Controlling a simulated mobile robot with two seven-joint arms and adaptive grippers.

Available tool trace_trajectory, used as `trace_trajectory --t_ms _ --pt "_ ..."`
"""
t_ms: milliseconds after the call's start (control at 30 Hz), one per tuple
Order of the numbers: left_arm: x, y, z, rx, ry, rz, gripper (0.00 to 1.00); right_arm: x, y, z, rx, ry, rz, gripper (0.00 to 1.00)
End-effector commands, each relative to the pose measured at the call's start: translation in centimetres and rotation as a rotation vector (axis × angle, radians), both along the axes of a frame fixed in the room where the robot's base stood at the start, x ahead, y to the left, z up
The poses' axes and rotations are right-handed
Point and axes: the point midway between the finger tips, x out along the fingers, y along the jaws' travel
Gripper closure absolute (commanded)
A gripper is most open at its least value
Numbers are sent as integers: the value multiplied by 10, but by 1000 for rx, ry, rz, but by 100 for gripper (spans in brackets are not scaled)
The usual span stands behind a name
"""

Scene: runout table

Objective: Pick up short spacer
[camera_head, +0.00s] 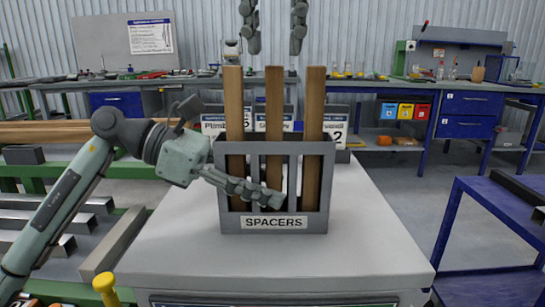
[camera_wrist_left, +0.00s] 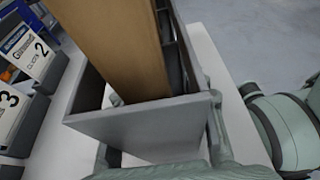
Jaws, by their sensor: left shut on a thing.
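Three upright wooden spacers stand in the grey rack (camera_head: 230,222) labelled SPACERS: left (camera_head: 234,110), middle (camera_head: 274,110) and right (camera_head: 314,110). Their tops look level, so I cannot tell which is the short one. My left gripper (camera_head: 262,194) reaches from the left across the rack's lower front and hides part of the middle spacer. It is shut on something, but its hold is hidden. In the left wrist view a spacer (camera_wrist_left: 125,45) rises inside the rack (camera_wrist_left: 140,130), with my fingers low around the rack's edge. My right gripper (camera_head: 272,28) hangs open and empty above.
The rack stands on a pale cabinet top (camera_head: 365,245) with clear room on its right. Label signs (camera_head: 213,122) stand behind it. A blue cart (camera_head: 490,225) is at the right, and metal bars (camera_head: 60,220) lie at the left. Workbenches line the back wall.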

Motion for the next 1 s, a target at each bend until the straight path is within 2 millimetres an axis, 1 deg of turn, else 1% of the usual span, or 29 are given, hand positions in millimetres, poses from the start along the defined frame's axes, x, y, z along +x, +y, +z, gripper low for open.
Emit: trace_trajectory --t_ms 33,100,167,267,400,500,733,900,1000 --pt "0 0 0 0 0 0 92 -3 -2 7 -10 -42 55 69" --pt "0 0 0 0 0 0 92 -5 -3 14 -25 -92 112 69" --pt "0 0 0 0 0 0 92 -4 -4 14 -33 -118 139 69" --pt "0 0 0 0 -1 0 92 1 -5 3 -39 -131 154 69" --pt "0 0 0 0 -1 0 92 11 -5 -20 -38 -130 151 69" --pt "0 0 0 0 -1 0 92 17 -4 -32 -37 -130 150 69" --pt "0 0 0 0 0 0 92 24 -3 -49 -38 -129 150 69" --pt "0 0 0 0 -1 0 92 34 -1 -73 -38 -129 149 69" --pt "0 0 0 0 0 0 92 39 -1 -83 -36 -129 149 69"
